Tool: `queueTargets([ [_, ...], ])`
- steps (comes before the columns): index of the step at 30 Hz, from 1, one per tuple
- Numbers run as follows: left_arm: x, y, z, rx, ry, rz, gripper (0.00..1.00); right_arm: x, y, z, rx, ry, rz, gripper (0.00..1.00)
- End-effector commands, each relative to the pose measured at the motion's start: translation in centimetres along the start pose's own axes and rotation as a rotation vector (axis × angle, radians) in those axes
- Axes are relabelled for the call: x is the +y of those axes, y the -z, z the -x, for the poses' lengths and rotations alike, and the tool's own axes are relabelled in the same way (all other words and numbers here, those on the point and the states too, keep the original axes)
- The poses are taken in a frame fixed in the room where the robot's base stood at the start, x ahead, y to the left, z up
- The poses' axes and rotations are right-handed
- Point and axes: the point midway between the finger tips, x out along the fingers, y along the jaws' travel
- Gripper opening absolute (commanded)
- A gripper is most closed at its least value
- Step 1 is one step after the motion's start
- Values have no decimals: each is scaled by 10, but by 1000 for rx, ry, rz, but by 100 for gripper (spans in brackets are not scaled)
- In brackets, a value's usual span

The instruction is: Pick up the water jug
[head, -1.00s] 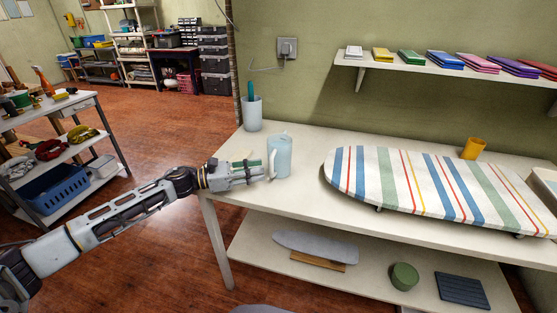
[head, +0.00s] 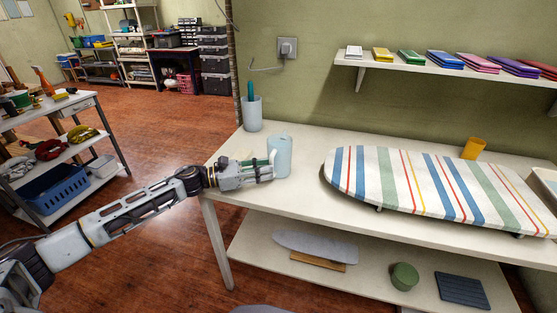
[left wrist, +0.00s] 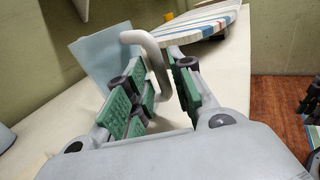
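The water jug (head: 280,157) is pale blue, with a light handle on its left side, and stands upright on the white table near its left end. In the left wrist view the jug (left wrist: 105,55) is behind the fingers, and its grey handle (left wrist: 150,52) curves down between them. My left gripper (head: 268,169) is at the handle side of the jug. Its green-padded fingers (left wrist: 162,88) are apart, one on each side of the handle, with a gap visible. Parts at the right edge of the left wrist view may be my right gripper (left wrist: 314,160), mostly cut off.
A striped ironing board (head: 430,190) lies on the white table (head: 300,199) to the right. A pale cup with a teal item (head: 252,113) stands behind the jug.

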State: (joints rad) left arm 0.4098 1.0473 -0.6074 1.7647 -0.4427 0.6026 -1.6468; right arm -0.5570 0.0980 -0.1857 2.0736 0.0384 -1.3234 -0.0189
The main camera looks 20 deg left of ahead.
Motion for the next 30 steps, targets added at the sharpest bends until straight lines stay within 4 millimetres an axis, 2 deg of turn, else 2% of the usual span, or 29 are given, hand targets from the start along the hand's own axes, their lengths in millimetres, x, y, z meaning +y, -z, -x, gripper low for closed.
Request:
queueTargets([
  [10,0,-1,-22,-1,0,-1,24,0,0,1,0,0,0,40],
  [27,0,0,-25,0,0,0,24,0,0,0,0,0,0,40],
  [28,0,0,-25,0,0,0,23,0,0,0,0,0,0,40],
  [30,0,0,-25,0,0,0,14,0,0,0,0,0,0,40],
])
